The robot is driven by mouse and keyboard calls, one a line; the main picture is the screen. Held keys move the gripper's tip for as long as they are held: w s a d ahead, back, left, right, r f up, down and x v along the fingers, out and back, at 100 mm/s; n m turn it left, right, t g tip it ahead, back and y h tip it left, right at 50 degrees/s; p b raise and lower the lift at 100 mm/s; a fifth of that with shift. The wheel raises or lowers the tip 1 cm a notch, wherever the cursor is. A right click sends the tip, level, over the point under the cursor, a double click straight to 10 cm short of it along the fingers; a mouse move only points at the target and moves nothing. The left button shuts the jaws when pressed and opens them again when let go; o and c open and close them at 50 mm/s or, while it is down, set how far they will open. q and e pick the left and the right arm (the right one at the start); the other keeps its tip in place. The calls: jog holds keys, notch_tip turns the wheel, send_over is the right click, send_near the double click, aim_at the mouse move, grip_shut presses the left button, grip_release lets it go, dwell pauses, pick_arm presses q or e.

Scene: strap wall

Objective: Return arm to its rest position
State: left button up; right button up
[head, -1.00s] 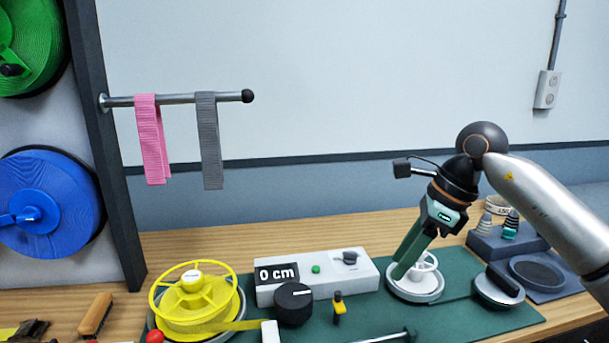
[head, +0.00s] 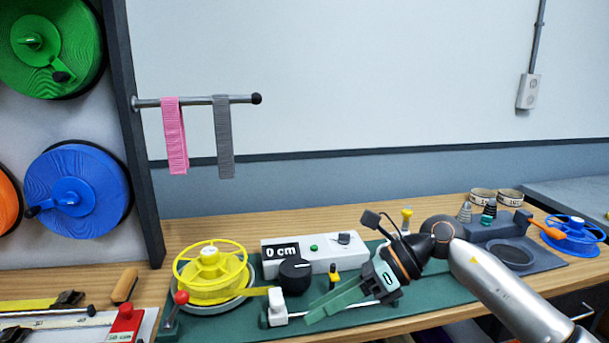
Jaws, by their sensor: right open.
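My right gripper (head: 316,312) hangs over the green mat (head: 408,314) on the bench, with its arm coming in from the lower right. Its green fingers point down and left, towards the white block at the front of the mat. The jaws are open, and I see nothing held between them. The wrist and fingers hide part of the mat and what lies behind them. My left gripper is not in view.
A yellow spool (head: 211,272) and a grey measuring box (head: 314,254) reading "0 cm" stand left of and behind the gripper. A grey stand (head: 497,231) is at the right. Pink (head: 175,135) and grey (head: 224,138) straps hang from a wall rod.

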jog(key=s+a+r+m+y+p, duration=0.2)
jog(key=s+a+m+y, duration=0.1)
jog(key=a+m+y, duration=0.3)
jog(key=d+f+m+t+h+p, duration=0.1)
jog(key=d+f+m+t+h, duration=0.35)
jog(key=m, duration=0.55)
jog(key=w+d+f+m+t+h+p, duration=0.1)
jog(key=d+f+m+t, duration=0.3)
jog(key=m+t, duration=0.5)
jog(key=d+f+m+t+h+p, duration=0.25)
jog(key=f+m+t, duration=0.25)
jog(key=m, duration=0.6)
jog(key=s+d+f+m+g+h, duration=0.3)
jog(key=s+d+f+m+g, duration=0.1)
jog(key=s+f, duration=0.5)
jog(key=s+d+f+m+g+h+p, duration=0.1)
jog(key=s+d+f+m+g+h, duration=0.3)
jog(key=s+f+m, duration=0.3)
notch_tip(320, 180, down, 2)
jog(key=s, duration=0.2)
jog(key=shift+s+d, duration=0.3)
jog(key=shift+d, duration=0.1)
jog(key=shift+f, duration=0.1)
